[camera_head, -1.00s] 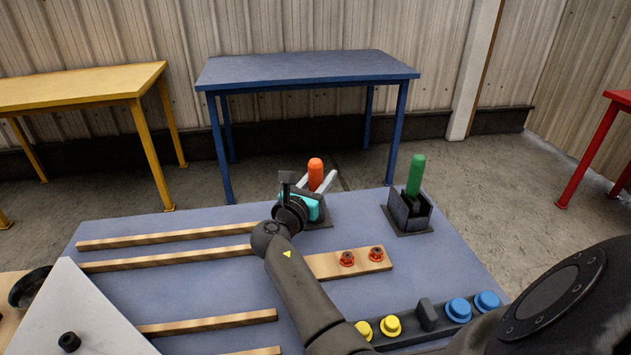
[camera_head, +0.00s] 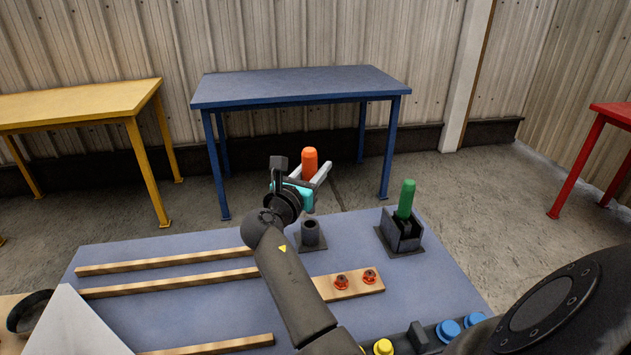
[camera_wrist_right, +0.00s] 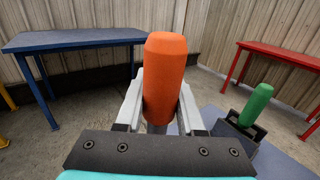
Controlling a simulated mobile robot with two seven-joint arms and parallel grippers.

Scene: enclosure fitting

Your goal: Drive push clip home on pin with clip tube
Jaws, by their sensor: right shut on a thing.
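My right gripper (camera_head: 308,174) is shut on an orange-handled tool (camera_head: 310,160), held upright in the air above the blue work table. In the right wrist view the orange handle (camera_wrist_right: 165,75) stands between the two pale fingers, with a grey shaft just below it; its lower end is hidden. A dark round socket (camera_head: 311,235) on a square base stands empty below the gripper. Two red clips (camera_head: 341,282) (camera_head: 369,276) sit on a wooden block (camera_head: 350,290); whether they are fully seated is too small to tell. My left gripper is not in view.
A green-handled tool (camera_head: 405,198) stands in a black holder (camera_head: 402,236) to the right. Wooden strips (camera_head: 165,262) lie at the left. Blue (camera_head: 448,330) and yellow (camera_head: 383,347) round pieces sit near the front. A white panel (camera_head: 70,325) is at lower left.

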